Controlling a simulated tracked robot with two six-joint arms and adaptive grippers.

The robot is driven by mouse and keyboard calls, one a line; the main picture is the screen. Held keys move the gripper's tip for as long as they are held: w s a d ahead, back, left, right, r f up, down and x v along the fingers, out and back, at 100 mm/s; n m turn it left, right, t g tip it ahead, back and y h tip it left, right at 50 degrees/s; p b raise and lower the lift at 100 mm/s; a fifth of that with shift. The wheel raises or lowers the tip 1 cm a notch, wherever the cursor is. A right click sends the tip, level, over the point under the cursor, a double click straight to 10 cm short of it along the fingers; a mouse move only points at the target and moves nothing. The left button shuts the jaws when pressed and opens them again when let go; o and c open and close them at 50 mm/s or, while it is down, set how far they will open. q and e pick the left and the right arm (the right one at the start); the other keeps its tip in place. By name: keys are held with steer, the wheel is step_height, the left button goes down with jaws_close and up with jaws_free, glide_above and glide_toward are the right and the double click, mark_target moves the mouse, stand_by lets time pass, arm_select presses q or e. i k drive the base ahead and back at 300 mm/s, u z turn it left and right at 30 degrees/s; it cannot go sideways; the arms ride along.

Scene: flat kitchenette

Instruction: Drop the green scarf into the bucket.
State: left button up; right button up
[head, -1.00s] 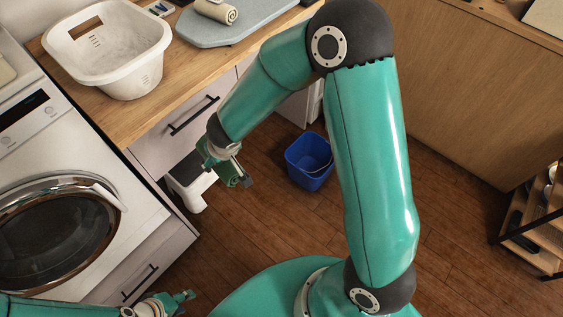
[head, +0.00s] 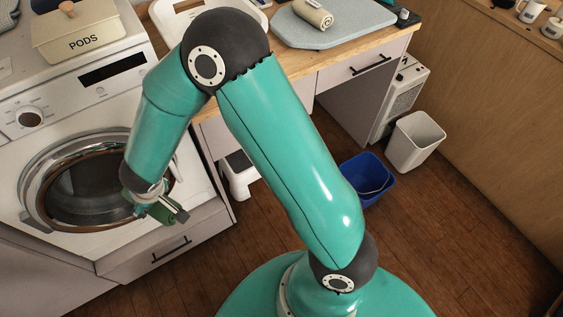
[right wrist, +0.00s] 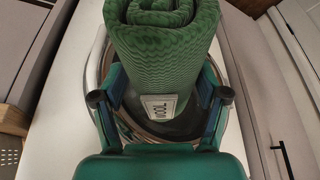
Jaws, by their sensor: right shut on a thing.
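The rolled green scarf (right wrist: 165,55) fills the upper middle of the right wrist view, with a white label at its lower end. My right gripper (right wrist: 160,97) is shut on it, one finger on each side. In the head view my right gripper (head: 168,208) is in front of the washing machine, and little of the scarf (head: 161,214) shows past the fingers. The blue bucket (head: 366,180) stands on the wooden floor, to the right of the gripper and beyond my upper arm. It has a thin handle and is partly hidden by my arm. My left gripper is out of view.
The washing machine (head: 60,130) is at left with a box marked PODS (head: 80,35) on top. A white step stool (head: 238,178) is under the counter (head: 365,48). Floor at right is clear.

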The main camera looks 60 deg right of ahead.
mark_target(360, 192)
steer(key=z, duration=0.45)
steer(key=i, duration=0.1)
steer(key=u, duration=0.95)
steer(key=k, duration=1.6)
steer(key=z, duration=1.55)
steer(key=i, duration=0.7)
steer(key=u, duration=0.05)
steer(key=k, duration=0.8)
